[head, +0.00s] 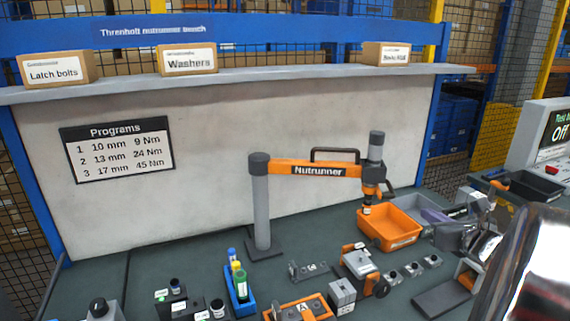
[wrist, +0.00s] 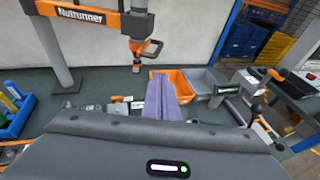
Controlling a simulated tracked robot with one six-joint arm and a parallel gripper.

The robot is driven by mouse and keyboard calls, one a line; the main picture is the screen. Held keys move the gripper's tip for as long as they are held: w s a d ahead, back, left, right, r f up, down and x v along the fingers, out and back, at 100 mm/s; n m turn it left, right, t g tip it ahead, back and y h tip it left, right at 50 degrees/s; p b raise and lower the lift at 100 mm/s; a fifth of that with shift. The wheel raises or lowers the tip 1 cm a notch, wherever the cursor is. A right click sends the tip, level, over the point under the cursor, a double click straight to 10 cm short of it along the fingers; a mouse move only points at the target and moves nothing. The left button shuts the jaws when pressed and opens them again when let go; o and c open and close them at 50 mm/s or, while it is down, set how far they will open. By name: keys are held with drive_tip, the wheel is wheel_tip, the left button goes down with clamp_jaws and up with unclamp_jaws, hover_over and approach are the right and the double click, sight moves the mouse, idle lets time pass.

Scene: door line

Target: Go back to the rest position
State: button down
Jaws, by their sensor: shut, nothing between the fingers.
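My gripper (wrist: 162,80) shows in the wrist view as two lavender fingers lying together, with no gap and nothing between them. The fingers point out over the bench towards the orange bin (wrist: 177,79) and the grey bin (wrist: 203,82). In the head view my gripper (head: 436,216) is at the right, beside the orange bin (head: 390,226), partly hidden among the grey parts there. My shiny arm link fills the lower right corner of that view.
The orange nutrunner arm (head: 318,170) on its grey post (head: 262,205) reaches over the orange bin. A blue holder (head: 240,295), small blocks and fixtures crowd the bench front. A tester (head: 545,145) reading "Off" stands at the far right. Open bench surface lies by the back panel.

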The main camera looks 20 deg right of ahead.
drive_tip(key=w+a+r+m+g+h, duration=0.1)
drive_tip(key=a+r+m+g+h, duration=0.1)
drive_tip(key=a+m, duration=0.65)
drive_tip(key=w+a+r+m+g+h, duration=0.1)
drive_tip(key=a+r+m, duration=0.1)
drive_tip(key=a+m, duration=0.65)
drive_tip(key=s+a+f+m+g+y, duration=0.2)
drive_tip(key=s+a+m, duration=0.5)
drive_tip(key=a, duration=0.5)
drive_tip(key=s+a+f+m+g+y, duration=0.3)
drive_tip(key=s+a+f+m+y, duration=0.2)
drive_tip(key=s+a+f+m, duration=0.2)
drive_tip(key=a+m, duration=0.2)
drive_tip(key=a, duration=0.2)
drive_tip(key=shift+s+a+g, duration=0.3)
drive_tip(key=shift+s+a, duration=0.05)
drive_tip(key=shift+a, duration=0.05)
